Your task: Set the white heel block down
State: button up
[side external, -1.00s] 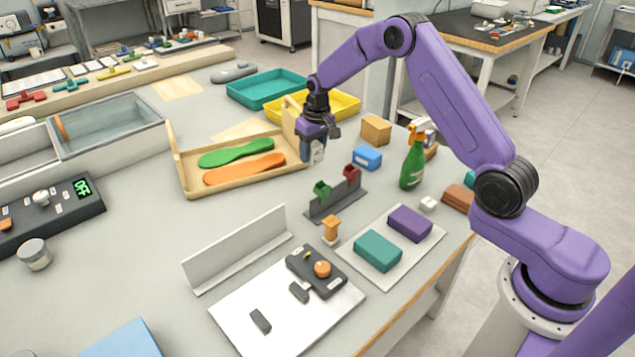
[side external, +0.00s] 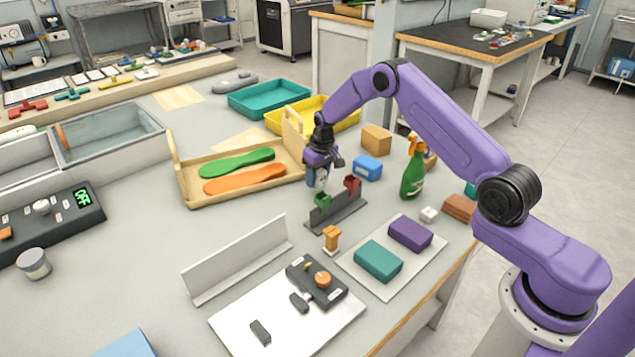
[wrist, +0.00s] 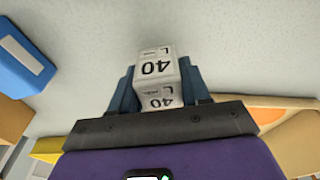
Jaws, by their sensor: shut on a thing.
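My gripper (side external: 317,180) is shut on the white heel block (side external: 323,177), with its fingers pointing down. In the wrist view the block (wrist: 155,72) shows the black marks "40" and "L" between two blue fingers. The gripper is low over the table, just right of the wooden tray and behind the grey rail with a green and a red piece. The lower end of the block is partly hidden by the green piece and the fingers in the side view. I cannot tell whether the block touches the table.
The wooden tray (side external: 190,197) holds a green insole (side external: 236,157) and an orange insole (side external: 243,180). The grey rail (side external: 342,212) stands close in front of my gripper. A blue block (side external: 368,168), a tan block (side external: 376,140) and a green spray bottle (side external: 412,172) stand to the right.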

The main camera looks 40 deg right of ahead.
jog(key=shift+f, duration=1.05)
jog(key=shift+f, duration=0.15)
jog(key=o, duration=1.1)
